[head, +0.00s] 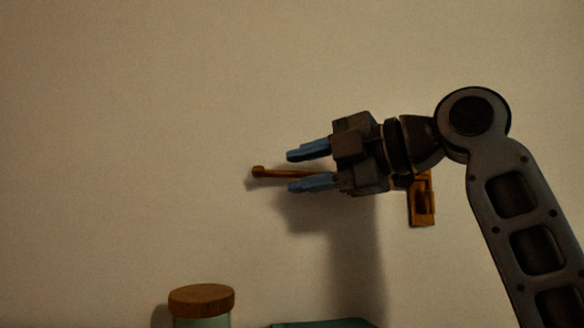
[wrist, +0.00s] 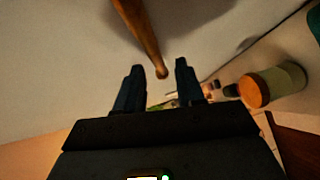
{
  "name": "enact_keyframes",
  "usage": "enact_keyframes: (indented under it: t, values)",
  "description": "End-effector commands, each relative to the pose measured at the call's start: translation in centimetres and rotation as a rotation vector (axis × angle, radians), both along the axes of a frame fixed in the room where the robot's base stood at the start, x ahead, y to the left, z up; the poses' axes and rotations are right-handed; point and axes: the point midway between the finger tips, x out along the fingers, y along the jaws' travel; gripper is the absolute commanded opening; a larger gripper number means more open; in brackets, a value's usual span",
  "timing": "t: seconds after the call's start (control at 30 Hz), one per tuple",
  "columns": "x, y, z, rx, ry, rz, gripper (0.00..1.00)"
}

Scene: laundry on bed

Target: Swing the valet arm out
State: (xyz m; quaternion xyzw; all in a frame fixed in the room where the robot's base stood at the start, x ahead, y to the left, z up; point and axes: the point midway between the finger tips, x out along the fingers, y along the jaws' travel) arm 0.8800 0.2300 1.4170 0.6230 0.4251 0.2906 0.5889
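The valet arm (head: 272,172) is a thin wooden rod with a knob at its left end. It runs along the wall to a wooden bracket (head: 423,204), which is partly hidden behind my gripper. My gripper (head: 308,168) is open, with its two blue fingers apart and pointing left, and the rod shows in the gap between them in the head view.
A jar (head: 202,302) with a wooden lid stands at the bottom, beside a teal item (head: 322,323). The jar (wrist: 274,86) also shows at the right of the wrist view, near small blurred objects. The plain wall (head: 120,120) on the left is clear.

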Motion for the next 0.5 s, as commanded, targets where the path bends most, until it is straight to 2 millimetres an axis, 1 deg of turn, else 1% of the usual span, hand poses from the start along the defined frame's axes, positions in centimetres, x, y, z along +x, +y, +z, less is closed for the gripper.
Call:
enact_keyframes:
  t: [0.03, 0.2, 0.5]
  values:
    - [0.3, 0.6, 0.0, 0.0, 0.002, 0.002, 0.38]
    - [0.9, 1.6, -0.2, 0.002, 0.001, 0.0, 0.38]
    - [1.0, 1.8, -0.3, 0.001, 0.0, -0.001, 0.38]
